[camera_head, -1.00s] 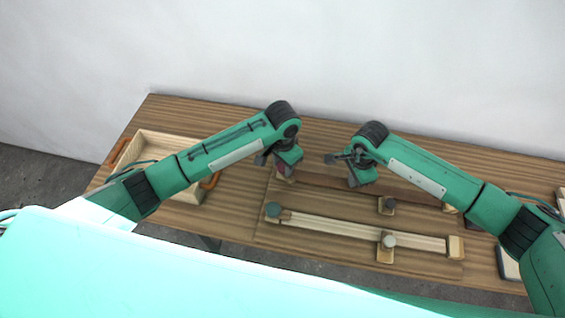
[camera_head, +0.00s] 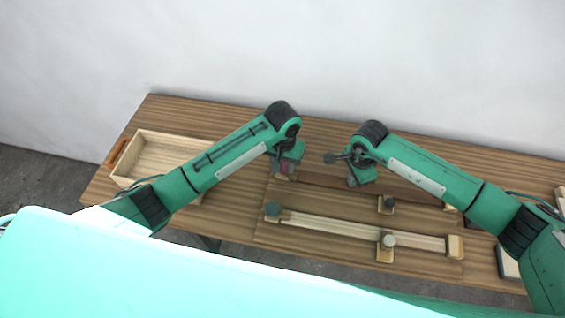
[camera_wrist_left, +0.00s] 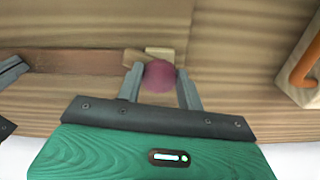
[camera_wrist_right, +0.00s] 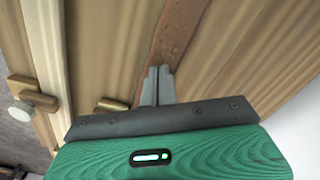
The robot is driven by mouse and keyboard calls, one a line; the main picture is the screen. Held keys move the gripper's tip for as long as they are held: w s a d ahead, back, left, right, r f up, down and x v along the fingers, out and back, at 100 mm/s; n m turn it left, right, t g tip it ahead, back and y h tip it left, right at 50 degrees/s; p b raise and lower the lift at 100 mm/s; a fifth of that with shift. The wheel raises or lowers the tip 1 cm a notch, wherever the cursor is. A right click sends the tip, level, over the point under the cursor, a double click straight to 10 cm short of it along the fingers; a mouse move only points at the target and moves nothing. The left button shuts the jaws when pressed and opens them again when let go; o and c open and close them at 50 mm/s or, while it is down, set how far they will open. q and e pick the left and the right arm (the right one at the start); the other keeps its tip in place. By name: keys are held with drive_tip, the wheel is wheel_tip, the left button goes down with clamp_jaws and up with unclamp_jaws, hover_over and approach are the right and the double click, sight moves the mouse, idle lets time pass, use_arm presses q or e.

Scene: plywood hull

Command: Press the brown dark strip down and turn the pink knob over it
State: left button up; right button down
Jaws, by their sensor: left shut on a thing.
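The brown dark strip (camera_wrist_left: 75,61) lies along the board at the back of the table; it also shows in the right wrist view (camera_wrist_right: 180,30). The pink knob (camera_wrist_left: 159,76) sits at the strip's end, in front of a pale wooden block. A small wooden tab (camera_wrist_left: 138,57) points from the knob toward the strip and appears to overlap its end. My left gripper (camera_head: 285,174) has its fingers closed around the pink knob. My right gripper (camera_wrist_right: 158,72) is shut, with its fingertips at the strip; contact is not clear.
A pale strip (camera_head: 340,226) lies nearer the front, with a grey-green knob (camera_head: 272,209) at its left end and a pale knob (camera_head: 388,240) near its middle. Another knob (camera_head: 387,203) stands between the strips. An open wooden tray (camera_head: 150,160) is at left.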

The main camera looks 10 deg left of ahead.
use_arm(q)
drive_tip(key=shift+w+r, duration=0.1)
drive_tip(key=shift+r, duration=0.05)
drive_tip(key=shift+n, duration=1.5)
drive_tip(key=o, duration=1.1)
drive_tip(key=shift+c, duration=0.2)
drive_tip(key=shift+d+r, duration=0.1)
drive_tip(key=shift+r, duration=3.3)
drive_tip(key=shift+r+p, duration=1.25)
use_arm(e)
wheel_tip(320, 180, up, 7)
